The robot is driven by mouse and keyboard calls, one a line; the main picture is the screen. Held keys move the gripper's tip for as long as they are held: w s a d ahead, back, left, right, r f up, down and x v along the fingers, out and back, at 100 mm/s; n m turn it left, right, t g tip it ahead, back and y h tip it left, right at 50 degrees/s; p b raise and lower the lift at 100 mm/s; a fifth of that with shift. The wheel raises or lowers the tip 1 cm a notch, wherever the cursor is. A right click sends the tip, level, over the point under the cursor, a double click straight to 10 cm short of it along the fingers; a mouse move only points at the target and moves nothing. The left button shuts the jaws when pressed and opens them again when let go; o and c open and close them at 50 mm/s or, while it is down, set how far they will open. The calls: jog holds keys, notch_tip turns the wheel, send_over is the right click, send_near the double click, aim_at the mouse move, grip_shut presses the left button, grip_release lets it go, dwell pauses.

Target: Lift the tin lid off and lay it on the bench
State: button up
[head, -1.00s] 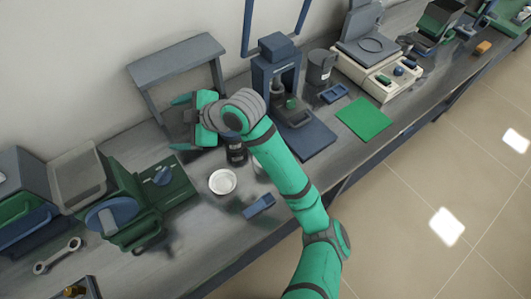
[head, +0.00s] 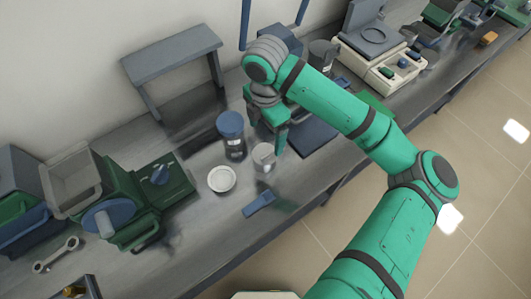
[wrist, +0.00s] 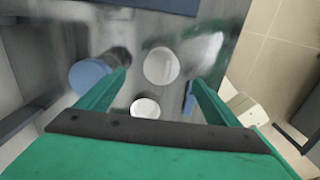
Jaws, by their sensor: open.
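A small pale tin (head: 264,158) stands upright on the bench (head: 200,233); in the wrist view its round top (wrist: 145,107) lies between the fingers. I cannot tell its lid from its body. A taller dark jar with a blue lid (head: 230,124) stands behind it to the left, and that lid shows at the left finger in the wrist view (wrist: 88,76). My gripper (head: 267,130) is open and empty, pointing down just behind and above the pale tin. Its two fingers (wrist: 159,78) are spread wide in the wrist view.
A white dish (head: 222,179) and a small blue block (head: 258,204) lie in front of the tin. A grey stand (head: 172,55) is behind, a green machine (head: 160,180) at left, a balance (head: 380,55) at right.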

aim_at(265, 149)
notch_tip(265, 149, down, 3)
jog(key=shift+r, duration=0.1)
jog(key=shift+s+a+f, duration=0.1)
jog(key=shift+s+f, duration=0.15)
jog(key=shift+f, duration=1.1)
jog(key=shift+s+a+f, duration=0.1)
jog(key=shift+s+f, duration=0.1)
jog(key=shift+f, duration=1.1)
jog(key=c, duration=1.2)
